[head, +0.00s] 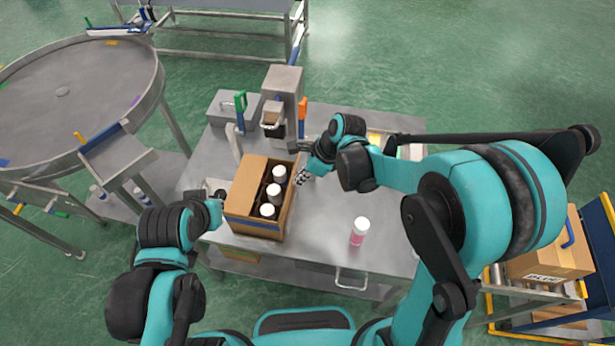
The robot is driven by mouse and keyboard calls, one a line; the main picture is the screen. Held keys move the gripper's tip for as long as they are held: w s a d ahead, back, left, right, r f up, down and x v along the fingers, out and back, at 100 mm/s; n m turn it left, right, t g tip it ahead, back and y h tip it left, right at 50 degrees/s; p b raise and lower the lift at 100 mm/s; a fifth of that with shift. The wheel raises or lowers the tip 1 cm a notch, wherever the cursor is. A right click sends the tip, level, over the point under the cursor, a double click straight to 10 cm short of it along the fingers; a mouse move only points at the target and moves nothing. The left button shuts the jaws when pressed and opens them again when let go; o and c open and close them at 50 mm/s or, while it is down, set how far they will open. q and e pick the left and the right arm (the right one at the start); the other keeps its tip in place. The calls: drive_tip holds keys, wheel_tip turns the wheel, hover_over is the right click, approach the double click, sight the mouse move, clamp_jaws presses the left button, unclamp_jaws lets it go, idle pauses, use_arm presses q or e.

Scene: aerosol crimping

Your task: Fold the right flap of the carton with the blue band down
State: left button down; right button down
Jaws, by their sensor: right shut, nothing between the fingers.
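An open cardboard carton (255,228) stands on the metal table, with several white-capped cans (274,190) inside. A flap (246,180) lies over its left part; the right side of the opening is uncovered.
A pink can with a white cap (359,233) stands on the table (315,240) right of the carton. A grey press (283,90) stands behind it. A round table (65,95) is at the left. Another carton (545,262) sits on a rack at the right.

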drive_tip(key=w+a+g+h, duration=0.1)
drive_tip(key=a+h, duration=0.4)
drive_tip(key=b, duration=0.4)
hover_over(253, 187)
drive_tip(key=d, duration=0.2)
wheel_tip(253, 187, down, 4)
drive_tip(key=shift+s+a+f+b, duration=0.1)
drive_tip(key=shift+a+f+b, duration=0.75)
drive_tip(key=shift+f, duration=0.4)
